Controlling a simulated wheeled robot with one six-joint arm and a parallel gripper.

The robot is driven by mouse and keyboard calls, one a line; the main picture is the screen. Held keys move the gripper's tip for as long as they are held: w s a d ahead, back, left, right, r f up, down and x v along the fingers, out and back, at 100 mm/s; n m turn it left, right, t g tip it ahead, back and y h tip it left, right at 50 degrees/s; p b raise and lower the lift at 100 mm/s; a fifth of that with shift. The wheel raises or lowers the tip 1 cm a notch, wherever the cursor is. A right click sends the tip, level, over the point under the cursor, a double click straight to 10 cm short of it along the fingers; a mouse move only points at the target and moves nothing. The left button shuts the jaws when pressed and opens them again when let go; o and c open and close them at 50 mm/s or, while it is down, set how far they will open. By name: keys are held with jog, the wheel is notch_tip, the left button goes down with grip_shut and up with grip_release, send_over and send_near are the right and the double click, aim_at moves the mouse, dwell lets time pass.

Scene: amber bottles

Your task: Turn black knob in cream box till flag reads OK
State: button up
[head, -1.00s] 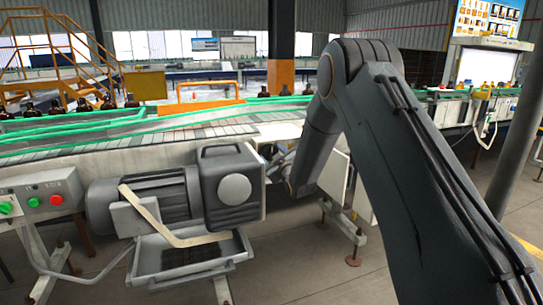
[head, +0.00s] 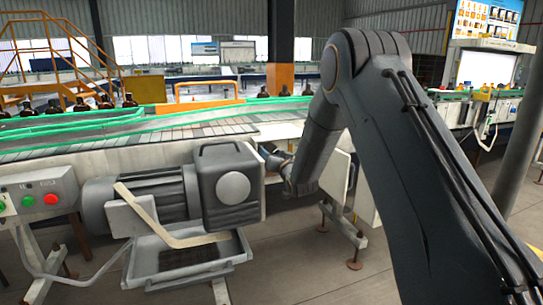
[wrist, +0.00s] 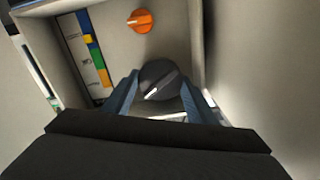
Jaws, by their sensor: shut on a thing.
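In the wrist view the black knob (wrist: 160,82) sits inside the cream box (wrist: 178,18), with a pale pointer mark toward its lower left. My gripper (wrist: 158,90) has its two blue-grey fingers on either side of the knob, shut on it. An orange knob (wrist: 140,20) is on the box's back wall above. In the head view my gripper end is mostly hidden behind the grey motor housing.
A grey motor and gearbox (head: 228,185) stands left of my arm, above a drip tray (head: 190,262). A control box with buttons (head: 38,195) is at the far left. The conveyor (head: 190,132) with green rails runs behind, with amber bottles (head: 105,101) on it.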

jog(key=shift+m, duration=1.2)
jog(key=o, duration=1.1)
jog(key=shift+c, duration=0.2)
jog(key=v, duration=0.8)
jog(key=shift+b, duration=0.45)
